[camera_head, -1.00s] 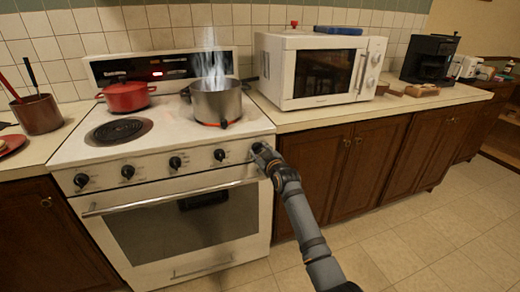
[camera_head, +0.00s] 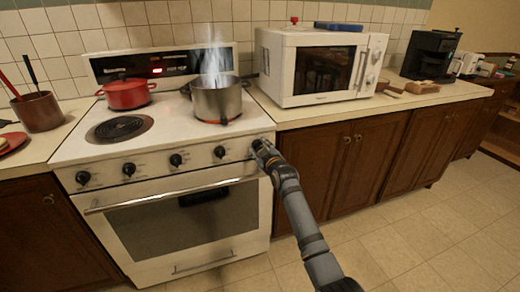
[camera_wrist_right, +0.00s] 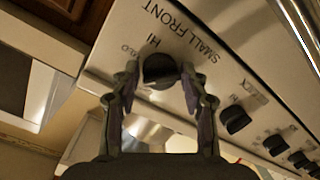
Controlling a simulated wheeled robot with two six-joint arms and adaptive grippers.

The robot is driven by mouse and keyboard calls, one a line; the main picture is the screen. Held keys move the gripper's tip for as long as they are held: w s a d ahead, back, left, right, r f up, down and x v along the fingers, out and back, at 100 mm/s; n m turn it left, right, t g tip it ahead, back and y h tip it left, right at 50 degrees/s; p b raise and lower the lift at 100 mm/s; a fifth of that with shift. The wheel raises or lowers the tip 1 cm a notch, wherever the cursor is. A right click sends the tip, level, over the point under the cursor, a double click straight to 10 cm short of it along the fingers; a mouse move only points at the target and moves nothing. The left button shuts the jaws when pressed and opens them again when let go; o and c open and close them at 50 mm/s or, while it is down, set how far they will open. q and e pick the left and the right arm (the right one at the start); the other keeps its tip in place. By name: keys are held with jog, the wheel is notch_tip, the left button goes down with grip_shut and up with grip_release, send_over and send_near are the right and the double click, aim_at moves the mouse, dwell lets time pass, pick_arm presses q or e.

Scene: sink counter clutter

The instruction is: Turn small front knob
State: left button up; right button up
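The small front knob (camera_wrist_right: 158,66) is black and sits on the white stove panel below the printed words SMALL FRONT in the right wrist view. My right gripper (camera_wrist_right: 159,76) has one finger on each side of the knob. The fingers are apart, with a narrow gap seeming to show on each side, so contact is not clear. In the head view, my right gripper (camera_head: 262,148) is at the right end of the stove's front panel (camera_head: 150,170) and hides this knob. My left gripper is not in view.
Several other black knobs (camera_head: 176,160) line the panel to the left. A steaming pot (camera_head: 217,103) and a red pot (camera_head: 127,95) stand on the stove. The oven handle (camera_head: 170,195) runs below the panel. A microwave (camera_head: 310,68) stands on the right counter. The floor (camera_head: 420,240) in front is clear.

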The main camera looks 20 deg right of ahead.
jog(key=shift+o, duration=1.1)
jog(key=shift+s, duration=0.1)
jog(key=s+r, duration=0.1)
jog(key=s, duration=1)
jog(key=shift+s+d+r, duration=0.25)
jog(key=shift+s+r, duration=0.05)
jog(key=shift+s, duration=0.05)
